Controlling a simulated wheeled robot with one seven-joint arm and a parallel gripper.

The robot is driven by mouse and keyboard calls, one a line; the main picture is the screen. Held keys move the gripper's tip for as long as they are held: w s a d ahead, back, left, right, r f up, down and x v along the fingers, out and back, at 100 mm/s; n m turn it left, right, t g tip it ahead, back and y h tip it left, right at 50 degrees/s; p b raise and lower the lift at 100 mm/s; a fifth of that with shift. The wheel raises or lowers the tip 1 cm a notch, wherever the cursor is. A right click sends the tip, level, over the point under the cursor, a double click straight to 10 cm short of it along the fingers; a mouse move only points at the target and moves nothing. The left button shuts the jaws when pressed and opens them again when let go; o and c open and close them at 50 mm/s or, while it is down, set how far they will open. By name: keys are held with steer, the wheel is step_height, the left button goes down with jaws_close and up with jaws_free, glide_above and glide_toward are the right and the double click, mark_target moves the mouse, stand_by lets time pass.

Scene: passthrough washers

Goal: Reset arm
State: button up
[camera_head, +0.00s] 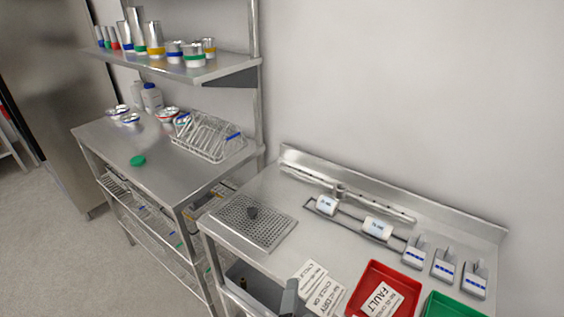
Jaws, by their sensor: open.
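My gripper does not clearly show in the head view. A small grey upright piece (290,298) rises at the bottom edge, in front of the printed cards. It is cut off by the frame, and I cannot tell whether it is part of my arm. No object is seen held.
A steel counter (325,237) holds a perforated drain plate (254,222) with a dark knob, white cards (318,287), a red FAULT tray (365,275), a green tray (447,306) and several dispensers (445,266). Left, a steel table (160,163) carries a wire rack (208,137); above is a shelf (205,70) with cups.

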steer(key=s+d+r+m, duration=0.1)
steer(key=s+d+m, duration=0.4)
steer(key=s+m, duration=0.2)
steer(key=s+d+r+m+y, duration=0.1)
steer(key=s+d+m, duration=0.5)
steer(key=s, duration=0.5)
steer(key=s+d+r+m+t+y, duration=0.1)
steer(key=s+d+r+m, duration=0.1)
steer(key=s+d+m, duration=0.3)
steer(key=s+m, duration=0.3)
steer(key=s, duration=0.2)
steer(key=shift+d, duration=0.15)
